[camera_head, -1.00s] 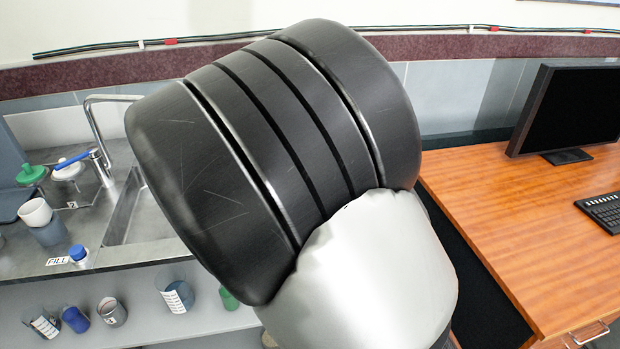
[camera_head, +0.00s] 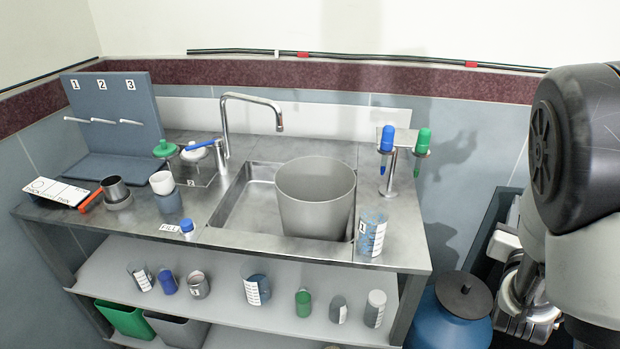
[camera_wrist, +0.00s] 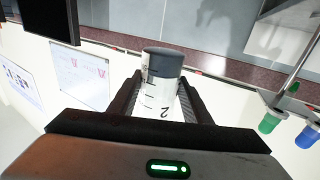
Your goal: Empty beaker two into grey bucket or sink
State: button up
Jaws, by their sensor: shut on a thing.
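Beaker two (camera_wrist: 163,64) shows in the wrist view as a small cylinder with a dark grey end and a white label marked 2. My gripper (camera_wrist: 160,98) is shut on it, one finger on each side. I cannot see its contents. In the head view my arm fills the right edge, and the held beaker cannot be made out there. The grey bucket (camera_head: 315,198) stands upright in the sink (camera_head: 238,211), towards its right side. The bucket is left of my arm and apart from it.
A tap (camera_head: 226,125) rises behind the sink. A stand with blue and green droppers (camera_head: 388,165) and a labelled beaker (camera_head: 371,235) are right of the bucket. Small vessels line the shelf (camera_head: 225,285) below. A blue drum (camera_head: 452,310) stands near my arm.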

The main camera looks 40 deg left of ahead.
aim_at(315, 195)
jog(key=u, duration=0.7)
jog(key=i+j+u, duration=0.15)
jog(key=i, duration=0.35)
